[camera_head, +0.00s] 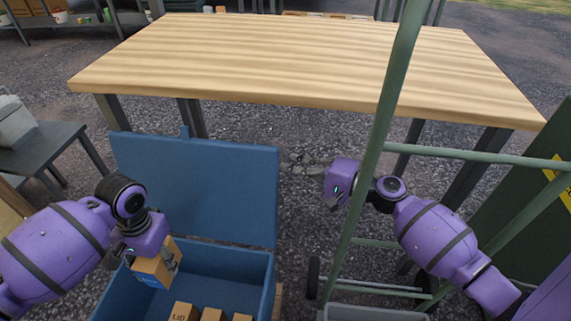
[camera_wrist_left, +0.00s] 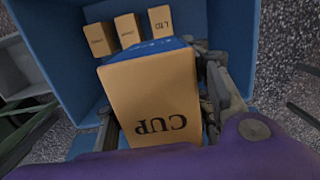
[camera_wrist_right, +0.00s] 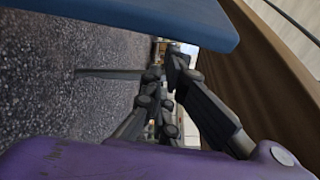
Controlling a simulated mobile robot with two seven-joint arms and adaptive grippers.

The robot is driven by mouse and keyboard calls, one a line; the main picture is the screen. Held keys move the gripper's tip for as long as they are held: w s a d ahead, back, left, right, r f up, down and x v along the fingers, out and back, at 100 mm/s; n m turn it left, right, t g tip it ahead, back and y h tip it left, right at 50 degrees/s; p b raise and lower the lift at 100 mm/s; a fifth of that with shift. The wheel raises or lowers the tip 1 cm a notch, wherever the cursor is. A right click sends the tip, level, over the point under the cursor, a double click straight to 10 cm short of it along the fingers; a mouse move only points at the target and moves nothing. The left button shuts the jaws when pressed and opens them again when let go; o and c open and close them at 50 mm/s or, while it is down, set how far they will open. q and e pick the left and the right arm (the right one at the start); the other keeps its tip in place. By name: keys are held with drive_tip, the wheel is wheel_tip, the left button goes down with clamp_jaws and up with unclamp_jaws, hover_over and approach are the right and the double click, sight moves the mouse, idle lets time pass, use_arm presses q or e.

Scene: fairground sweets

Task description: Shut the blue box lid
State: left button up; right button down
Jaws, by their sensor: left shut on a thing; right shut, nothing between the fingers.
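The blue box (camera_head: 262,268) stands at the lower left of the head view, with its blue lid (camera_head: 200,185) raised open at the far side. My left gripper (camera_head: 152,262) is over the box's left part and is shut on a tan carton (camera_head: 166,266) with a blue patch. In the left wrist view this carton (camera_wrist_left: 155,95) reads "CUP".
A long wooden table (camera_head: 300,60) stands beyond the box. A green metal frame (camera_head: 375,150) rises beside my right gripper, its post crossing in front of the arm. A dark table (camera_head: 45,135) stands at the left. Gravel ground lies between.

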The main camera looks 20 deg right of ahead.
use_arm(q)
drive_tip(key=shift+f, duration=0.1)
use_arm(e)
drive_tip(key=s+a, duration=0.1)
drive_tip(key=s+r+n, duration=0.1)
drive_tip(key=shift+s+a+r, duration=0.15)
drive_tip(key=shift+s+a, duration=0.15)
drive_tip(key=shift+a, duration=0.1)
